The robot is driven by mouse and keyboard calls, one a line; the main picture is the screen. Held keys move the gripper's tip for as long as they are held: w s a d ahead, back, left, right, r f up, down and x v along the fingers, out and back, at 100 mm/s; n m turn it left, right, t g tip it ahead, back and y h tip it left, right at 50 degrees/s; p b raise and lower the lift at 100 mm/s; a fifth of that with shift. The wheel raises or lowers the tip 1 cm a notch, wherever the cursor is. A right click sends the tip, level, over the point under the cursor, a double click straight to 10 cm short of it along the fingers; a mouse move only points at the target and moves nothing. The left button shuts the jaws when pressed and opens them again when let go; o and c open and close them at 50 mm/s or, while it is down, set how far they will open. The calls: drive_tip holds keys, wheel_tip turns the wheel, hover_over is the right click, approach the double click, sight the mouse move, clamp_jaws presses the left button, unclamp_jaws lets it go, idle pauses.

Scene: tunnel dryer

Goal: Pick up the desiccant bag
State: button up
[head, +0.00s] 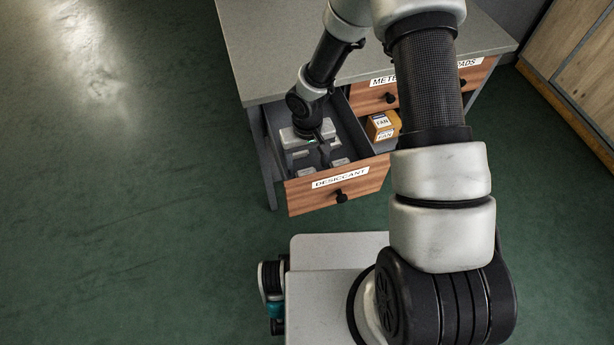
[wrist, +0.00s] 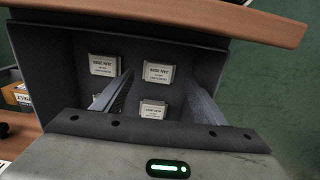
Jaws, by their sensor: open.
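Several small white desiccant bags with dark print lie apart on the floor of the open drawer marked DESICCANT (head: 340,182). In the wrist view one bag (wrist: 158,73) shows between the fingertips, another bag (wrist: 153,108) lies nearer the palm, and a third (wrist: 104,64) lies left of the fingers. A further bag is partly hidden behind the left finger. My gripper (wrist: 158,80) is open and points down into the drawer, holding nothing. In the head view my gripper (head: 322,148) is over the drawer, and its body hides part of the inside. I cannot tell its exact height above the bags.
The drawer's wooden front (wrist: 190,15) and grey side walls stand close around the fingers. The grey worktop (head: 275,50) is above and behind. Green floor (head: 130,200) is clear on the left.

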sight(307, 172)
wheel_tip(307, 172, down, 5)
drive_tip(key=shift+w+f+b, duration=0.1)
drive_tip(key=shift+f+b, duration=0.1)
drive_tip(key=shift+b, duration=0.4)
drive_tip(key=c, duration=1.1)
